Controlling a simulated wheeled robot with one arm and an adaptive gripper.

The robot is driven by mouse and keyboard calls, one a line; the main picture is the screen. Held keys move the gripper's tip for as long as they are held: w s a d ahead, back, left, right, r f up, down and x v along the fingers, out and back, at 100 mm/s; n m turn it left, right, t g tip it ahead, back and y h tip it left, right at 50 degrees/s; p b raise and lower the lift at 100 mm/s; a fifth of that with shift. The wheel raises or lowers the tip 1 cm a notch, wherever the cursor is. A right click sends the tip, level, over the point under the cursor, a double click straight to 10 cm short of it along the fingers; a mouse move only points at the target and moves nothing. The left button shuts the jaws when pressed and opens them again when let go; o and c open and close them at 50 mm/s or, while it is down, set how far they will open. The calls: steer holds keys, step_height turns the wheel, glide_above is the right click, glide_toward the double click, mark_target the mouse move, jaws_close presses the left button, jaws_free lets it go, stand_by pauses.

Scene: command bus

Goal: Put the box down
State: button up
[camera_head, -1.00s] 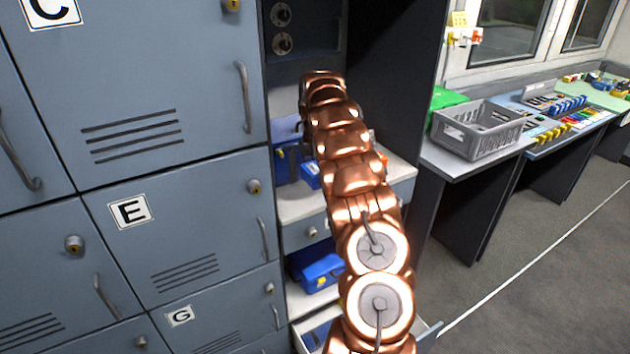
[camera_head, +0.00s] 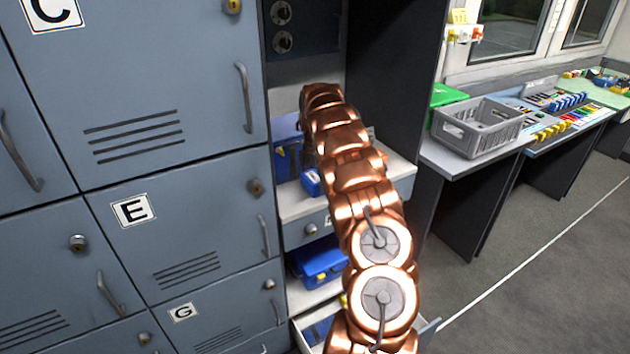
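My copper arm reaches up and away into the open shelf unit (camera_head: 295,206). Its far end bends down at the shelf, and my gripper is hidden behind the arm links. A blue box (camera_head: 287,160) stands on the upper shelf, left of the arm. A smaller blue piece (camera_head: 310,183) shows right beside the arm there; I cannot tell whether it is a separate box or whether it is held. Another blue box (camera_head: 318,262) lies on the shelf below, partly covered by the arm.
Grey-blue lockers (camera_head: 150,130) with handles fill the left. An open drawer (camera_head: 303,332) juts out at the bottom. A grey crate (camera_head: 475,127) and a green box (camera_head: 446,95) stand on the right-hand desk. Floor at right is clear.

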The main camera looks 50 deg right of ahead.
mark_target(315, 176)
steer(key=shift+r, duration=0.1)
step_height(315, 176, up, 7)
steer(key=shift+r+b, duration=0.15)
steer(key=shift+b, duration=0.9)
step_height(315, 176, up, 3)
steer(key=shift+f, duration=0.2)
steer(key=shift+r+p, duration=1)
steer(key=shift+r, duration=0.1)
